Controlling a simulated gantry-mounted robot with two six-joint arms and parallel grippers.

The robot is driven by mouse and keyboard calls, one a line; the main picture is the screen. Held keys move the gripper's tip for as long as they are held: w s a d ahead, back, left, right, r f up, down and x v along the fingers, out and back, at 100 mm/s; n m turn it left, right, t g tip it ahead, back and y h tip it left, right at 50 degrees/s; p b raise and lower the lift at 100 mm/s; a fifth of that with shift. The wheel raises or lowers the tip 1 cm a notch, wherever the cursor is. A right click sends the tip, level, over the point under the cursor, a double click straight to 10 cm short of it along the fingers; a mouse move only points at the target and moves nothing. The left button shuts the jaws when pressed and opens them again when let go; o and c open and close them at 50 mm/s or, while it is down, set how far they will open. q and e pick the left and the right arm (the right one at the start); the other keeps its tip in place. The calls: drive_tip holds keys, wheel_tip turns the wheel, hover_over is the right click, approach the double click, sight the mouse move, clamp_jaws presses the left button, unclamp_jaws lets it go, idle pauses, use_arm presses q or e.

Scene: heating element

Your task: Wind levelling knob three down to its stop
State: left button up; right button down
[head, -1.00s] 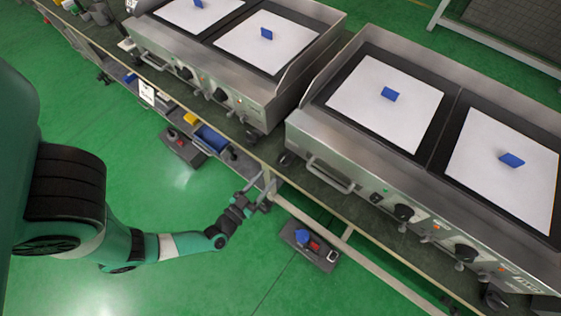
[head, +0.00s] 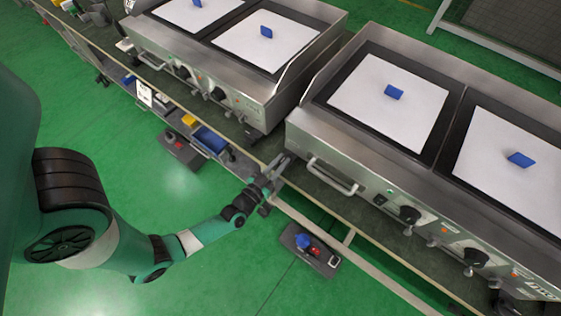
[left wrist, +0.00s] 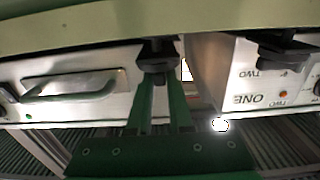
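My left gripper (head: 283,162) is at the near left corner of the right-hand griddle (head: 352,150), by the bench's front edge. The left wrist view is upside down. There my gripper's two green fingers (left wrist: 160,82) stand apart, with a black levelling knob (left wrist: 158,60) at their tips. I cannot tell whether they touch it. A second black knob (left wrist: 285,50) is under the other griddle's corner, near upside-down labels "ONE" and "TWO". No label for three is readable. My right gripper is not in view.
A front handle (head: 333,177) is close right of my left gripper. The left-hand griddle (head: 262,98) stands beyond a narrow gap. The bench edge (left wrist: 120,28) crosses the wrist view. A grey box with a blue button (head: 303,242) is below; the green floor in front is mostly clear.

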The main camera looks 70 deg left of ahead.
use_arm(q)
clamp_jaws()
